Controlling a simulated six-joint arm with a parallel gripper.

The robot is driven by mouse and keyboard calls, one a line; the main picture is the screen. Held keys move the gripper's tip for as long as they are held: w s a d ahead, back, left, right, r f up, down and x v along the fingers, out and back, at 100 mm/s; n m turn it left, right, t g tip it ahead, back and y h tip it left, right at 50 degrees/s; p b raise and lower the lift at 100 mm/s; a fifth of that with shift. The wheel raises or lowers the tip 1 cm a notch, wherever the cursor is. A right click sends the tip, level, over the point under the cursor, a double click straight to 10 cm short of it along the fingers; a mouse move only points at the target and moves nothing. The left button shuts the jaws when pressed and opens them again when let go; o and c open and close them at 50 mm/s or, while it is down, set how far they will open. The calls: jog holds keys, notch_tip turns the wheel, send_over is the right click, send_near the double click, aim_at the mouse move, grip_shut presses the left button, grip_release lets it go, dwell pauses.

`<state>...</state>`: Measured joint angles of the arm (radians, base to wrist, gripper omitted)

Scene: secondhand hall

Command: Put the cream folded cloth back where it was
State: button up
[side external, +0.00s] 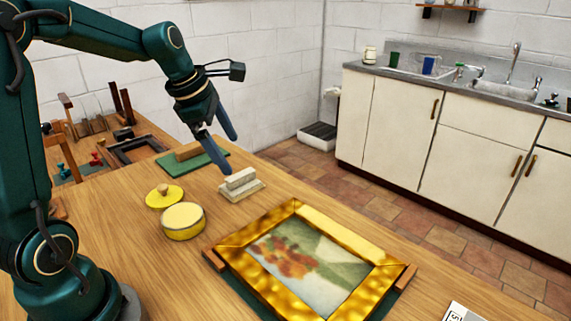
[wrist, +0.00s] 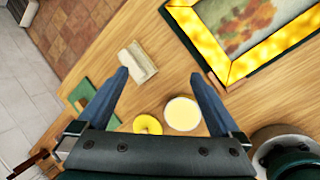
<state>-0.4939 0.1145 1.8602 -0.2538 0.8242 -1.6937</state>
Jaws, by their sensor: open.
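The cream folded cloth (side external: 241,186) lies on the wooden table as a small pale stack, with a narrower raised fold or piece on top. I cannot tell whether that top part is separate. It also shows in the wrist view (wrist: 139,63), beyond the fingers and closer to the left fingertip. My gripper (side external: 229,155) is open and empty, pointing down, above and slightly left of the cloth. Both fingers show in the wrist view (wrist: 160,75), apart with nothing between them. No marked spot for the cloth is evident.
A round yellow tin (side external: 183,233) with pale contents and its yellow lid (side external: 164,202) stand left of the cloth. A gold-framed painting (side external: 378,279) lies in front, to the right. Behind, a wooden block (side external: 188,151) sits on a green mat (side external: 207,162). Bare wood surrounds the cloth.

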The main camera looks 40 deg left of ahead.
jog(key=s+d+m, duration=0.6)
jog(key=s+m, duration=0.2)
jog(key=m, duration=0.5)
jog(key=s+d+m+t, duration=0.1)
jog(key=s+d+m, duration=0.5)
jog(key=m, duration=0.7)
jog(key=shift+s+m, duration=0.3)
jog(key=shift+s, duration=0.55)
